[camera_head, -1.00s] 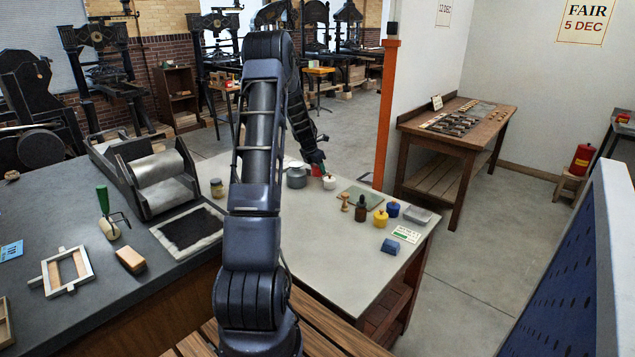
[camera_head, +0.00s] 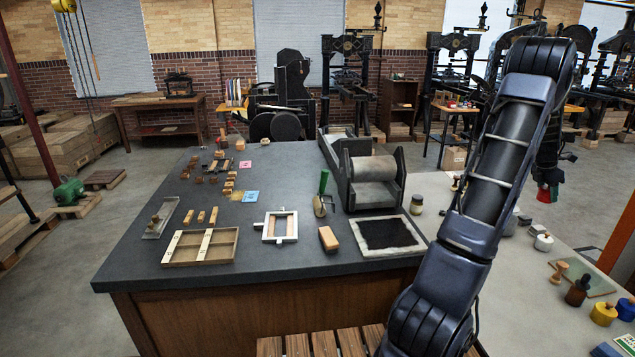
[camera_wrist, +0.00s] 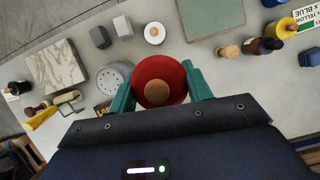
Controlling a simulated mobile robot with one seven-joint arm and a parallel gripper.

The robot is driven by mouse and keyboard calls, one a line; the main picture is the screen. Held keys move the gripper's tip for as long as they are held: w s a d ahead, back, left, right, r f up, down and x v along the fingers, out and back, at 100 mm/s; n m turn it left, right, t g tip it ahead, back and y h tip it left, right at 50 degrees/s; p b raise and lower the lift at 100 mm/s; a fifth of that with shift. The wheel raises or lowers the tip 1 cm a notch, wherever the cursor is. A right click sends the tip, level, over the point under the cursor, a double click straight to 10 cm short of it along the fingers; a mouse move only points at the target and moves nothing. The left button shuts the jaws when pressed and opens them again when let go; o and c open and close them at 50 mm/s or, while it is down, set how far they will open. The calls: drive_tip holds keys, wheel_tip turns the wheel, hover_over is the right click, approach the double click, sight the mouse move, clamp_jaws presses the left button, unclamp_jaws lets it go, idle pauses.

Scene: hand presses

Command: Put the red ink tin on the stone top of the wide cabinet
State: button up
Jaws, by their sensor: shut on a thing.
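The red ink tin (camera_wrist: 150,68), round with a tan knob on top, sits between the teal fingers of my gripper (camera_wrist: 158,88) in the wrist view. The fingers press on its two sides. In the head view the tin (camera_head: 545,194) shows as a small red patch under my gripper (camera_head: 549,181), at the right, above the pale table. The wide cabinet's dark stone top (camera_head: 290,178) fills the middle of the head view, left of my arm, with a wooden front below. My gripper is apart from it.
On the dark top stand a roller press (camera_head: 372,180), an inked slab (camera_head: 388,234), a brayer (camera_head: 323,195), a wooden block (camera_head: 328,239), frames and small type blocks. Bare room lies between them. The pale table (camera_head: 520,290) holds bottles and tins.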

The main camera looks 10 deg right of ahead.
wheel_tip(320, 180, up, 11)
drive_tip(key=shift+r, duration=0.1)
drive_tip(key=w+a+n+t, duration=0.1)
drive_tip(key=w+a+n, duration=0.2)
drive_tip(key=w+a, duration=0.9)
drive_tip(key=w+a+n+t, duration=0.1)
drive_tip(key=w+a+n, duration=0.1)
drive_tip(key=w+a, duration=1.05)
drive_tip(key=w+a+n+t, duration=0.1)
drive_tip(key=w+a+n, duration=0.1)
drive_tip(key=w+a, duration=0.55)
drive_tip(key=w+a+n+y, duration=0.15)
drive_tip(key=w+a, duration=0.25)
drive_tip(key=a, duration=0.6)
drive_tip(key=w+a+n+t, duration=0.1)
drive_tip(key=w+a+n, duration=0.1)
drive_tip(key=w+a, duration=0.5)
drive_tip(key=s+a+n+y, duration=0.2)
drive_tip(key=a+n, duration=0.4)
drive_tip(key=a, duration=3.9)
drive_tip(key=shift+t, duration=0.3)
drive_tip(key=f, duration=2)
drive_tip(key=shift+w+d, duration=0.2)
drive_tip(key=shift+w, duration=0.05)
drive_tip(key=shift+f, duration=2.35)
drive_tip(key=shift+f, duration=0.15)
drive_tip(key=o, duration=1.1)
